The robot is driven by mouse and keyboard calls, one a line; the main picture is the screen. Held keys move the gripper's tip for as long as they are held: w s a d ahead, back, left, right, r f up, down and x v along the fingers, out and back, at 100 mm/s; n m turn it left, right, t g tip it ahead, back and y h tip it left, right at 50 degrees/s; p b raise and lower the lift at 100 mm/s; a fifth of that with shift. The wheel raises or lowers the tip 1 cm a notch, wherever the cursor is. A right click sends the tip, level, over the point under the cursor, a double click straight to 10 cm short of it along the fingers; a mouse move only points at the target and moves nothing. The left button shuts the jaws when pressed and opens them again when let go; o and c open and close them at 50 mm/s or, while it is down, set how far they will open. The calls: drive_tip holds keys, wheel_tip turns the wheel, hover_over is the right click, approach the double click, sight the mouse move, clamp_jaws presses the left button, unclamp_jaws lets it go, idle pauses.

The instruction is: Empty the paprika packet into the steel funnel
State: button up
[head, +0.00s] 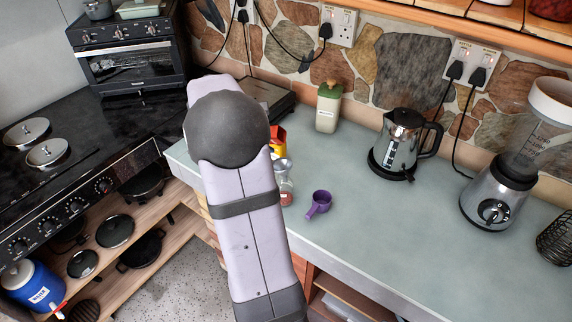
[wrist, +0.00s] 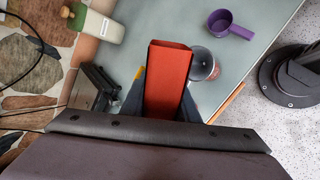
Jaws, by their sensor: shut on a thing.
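The paprika packet (wrist: 169,82) is a red box in the middle of the wrist view, between the two dark fingers of my gripper (wrist: 160,98), which is shut on it. In the head view, a red and yellow part of the packet (head: 278,142) shows past my arm, which hides the rest and my gripper. The steel funnel (head: 283,165) sits on a clear jar (head: 286,186) with something reddish low inside. In the wrist view, the round funnel (wrist: 203,62) is just right of the packet, partly covered by it. I cannot tell whether they touch.
A purple measuring cup (head: 320,202) lies right of the jar. A green-lidded canister (head: 328,108), a kettle (head: 404,145) and a blender (head: 500,200) stand further back and right. The counter (head: 400,235) is clear in front of the kettle.

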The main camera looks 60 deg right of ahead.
drive_tip(key=shift+f+m+t+b, duration=0.3)
drive_tip(key=shift+t+b, duration=0.1)
drive_tip(key=shift+t, duration=0.2)
drive_tip(key=shift+w+r+t+y+p, duration=0.1)
drive_tip(key=shift+r+t+y+p, duration=0.35)
drive_tip(key=shift+r+t, duration=0.2)
idle(0.5)
drive_tip(key=shift+f+m+t+y+p, duration=0.25)
drive_tip(key=shift+f+m+t+p, duration=0.1)
drive_tip(key=shift+m+t+p, duration=0.3)
idle(0.4)
drive_tip(key=shift+f+t+p, duration=0.25)
drive_tip(key=shift+t+p, duration=0.65)
drive_tip(key=shift+p, duration=1.2)
drive_tip(key=p, duration=0.4)
drive_tip(key=shift+r, duration=0.1)
drive_tip(key=shift+r+m+t+p, duration=0.15)
drive_tip(key=shift+m+t+p, duration=0.15)
drive_tip(key=shift+p, duration=1.3)
drive_tip(key=shift+s+r+t+b, duration=0.1)
drive_tip(key=shift+s+t+b, duration=0.1)
drive_tip(key=shift+t+b, duration=0.3)
drive_tip(key=shift+s+m+t+y+p, duration=0.1)
drive_tip(key=shift+m+t+y+p, duration=0.2)
drive_tip(key=shift+p, duration=0.2)
